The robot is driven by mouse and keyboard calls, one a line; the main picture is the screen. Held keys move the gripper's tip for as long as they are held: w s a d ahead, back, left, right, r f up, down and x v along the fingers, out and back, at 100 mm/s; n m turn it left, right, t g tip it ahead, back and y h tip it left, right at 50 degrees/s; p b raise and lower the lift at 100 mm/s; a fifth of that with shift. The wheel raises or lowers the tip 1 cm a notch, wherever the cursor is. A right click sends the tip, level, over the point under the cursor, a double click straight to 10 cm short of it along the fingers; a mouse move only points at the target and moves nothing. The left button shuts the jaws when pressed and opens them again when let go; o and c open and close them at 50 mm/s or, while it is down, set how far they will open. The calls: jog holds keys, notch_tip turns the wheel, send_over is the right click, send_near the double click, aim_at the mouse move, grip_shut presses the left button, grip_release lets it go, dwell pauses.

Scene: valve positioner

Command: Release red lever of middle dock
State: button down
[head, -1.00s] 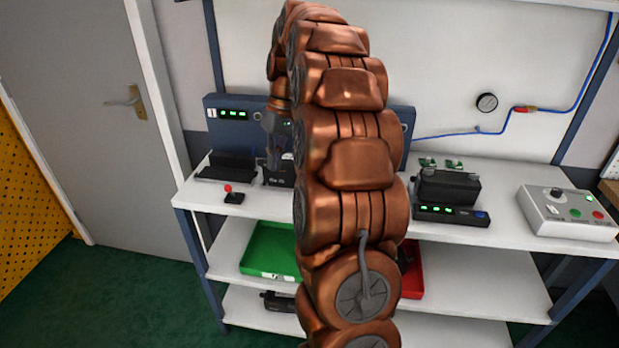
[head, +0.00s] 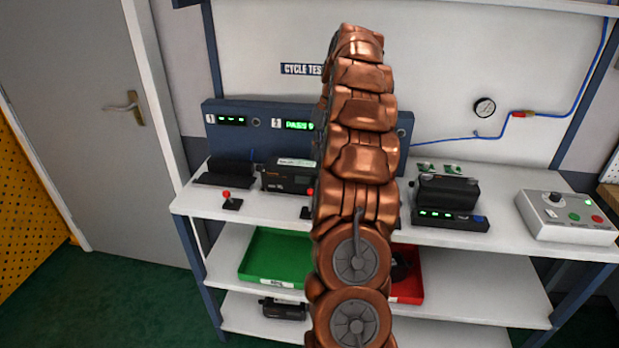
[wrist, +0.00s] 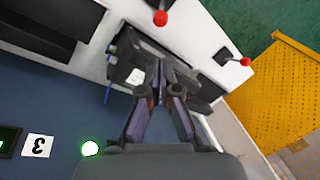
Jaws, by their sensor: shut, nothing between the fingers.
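The red lever of the middle dock (head: 310,192) shows at the left edge of my arm in the head view, partly covered. In the wrist view, which is turned over, its red ball (wrist: 160,18) is at the top. A dark positioner unit (head: 287,178) sits in the middle dock, below a green PASS display (head: 298,125). My gripper (wrist: 160,82) is shut and empty, over the unit in the wrist view and apart from the lever ball. My arm hides the gripper in the head view.
The left dock has its own red lever (head: 227,196). A third unit (head: 447,190) stands right of my arm, beside a control box (head: 566,216). A green tray (head: 262,262) and a red tray (head: 408,285) are on the shelf below. A green lamp (wrist: 90,148) is lit.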

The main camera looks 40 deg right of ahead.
aim_at(308, 182)
jog(key=shift+f, duration=0.15)
jog(key=shift+p+x, duration=1.15)
jog(key=shift+x, duration=3.7)
jog(key=shift+s+a+t+h+b, duration=0.25)
jog(key=shift+a+t+h+b, duration=0.3)
jog(key=shift+b, duration=0.9)
jog(key=a+t+h+b, duration=0.1)
jog(key=b, duration=0.2)
jog(key=shift+s+r+h+b, duration=0.25)
jog(key=shift+s+r+b, duration=0.1)
jog(key=shift+r+b, duration=0.05)
jog(key=h+b, duration=0.1)
jog(key=b, duration=0.1)
jog(key=s+a+t+h+b, duration=0.1)
jog(key=a+b, duration=0.1)
jog(key=b, duration=0.1)
jog(key=shift+s+r+n+t+h+b, duration=0.1)
jog(key=shift+s+n+t+h+b, duration=0.15)
jog(key=shift+n+t+h+b, duration=0.15)
jog(key=shift+r+p, duration=0.35)
jog(key=shift+d, duration=0.15)
jog(key=shift+r, duration=0.15)
